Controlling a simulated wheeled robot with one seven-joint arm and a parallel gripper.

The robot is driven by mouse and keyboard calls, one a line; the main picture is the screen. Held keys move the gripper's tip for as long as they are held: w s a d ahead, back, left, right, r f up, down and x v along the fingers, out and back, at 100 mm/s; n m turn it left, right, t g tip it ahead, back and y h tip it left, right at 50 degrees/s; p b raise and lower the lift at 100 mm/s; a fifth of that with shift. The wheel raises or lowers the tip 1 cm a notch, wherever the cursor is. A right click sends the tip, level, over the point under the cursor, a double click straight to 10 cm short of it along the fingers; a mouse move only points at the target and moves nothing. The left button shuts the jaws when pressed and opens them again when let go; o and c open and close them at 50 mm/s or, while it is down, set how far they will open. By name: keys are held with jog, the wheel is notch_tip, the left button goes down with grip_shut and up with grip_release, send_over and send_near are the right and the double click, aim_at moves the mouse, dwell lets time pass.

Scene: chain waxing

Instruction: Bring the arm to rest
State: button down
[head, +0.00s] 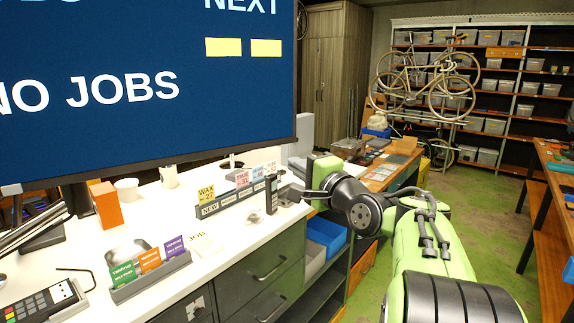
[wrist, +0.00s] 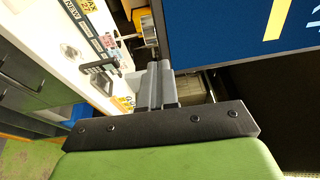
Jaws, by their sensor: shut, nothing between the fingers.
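My arm reaches from the lower right of the head view over the right end of the white counter (head: 190,222). My gripper (wrist: 157,82) is shut and empty in the wrist view, its two grey fingers side by side. In the head view its green housing (head: 322,168) shows at the counter's right end, and the fingertips are hard to make out there. The gripper appears above the counter, apart from the labelled card rack (head: 228,203) and a small black upright object (head: 271,195).
A large screen (head: 150,80) reading "NO JOBS" hangs over the counter and stands close beside the fingers in the wrist view. An orange box (head: 106,204), a cup (head: 127,189) and a card holder (head: 150,275) are on the counter. Green floor (head: 490,200) is open at right.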

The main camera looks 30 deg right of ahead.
jog(key=shift+s, duration=0.95)
jog(key=shift+s, duration=0.15)
jog(key=s+a+f+n+g+y, duration=0.1)
jog(key=s+a+f+n+g, duration=0.4)
jog(key=a, duration=0.4)
jog(key=s+a+f+n+g, duration=0.3)
jog(key=a+f+n, duration=0.3)
jog(key=a+f, duration=0.3)
jog(key=s+a+f+n+g+h, duration=0.1)
jog(key=s+f+n+g, duration=0.4)
jog(key=s, duration=1.1)
notch_tip(320, 180, down, 4)
jog(key=shift+s+a+f+n, duration=0.1)
jog(key=shift+s+a+n, duration=0.2)
jog(key=shift+a+n, duration=0.5)
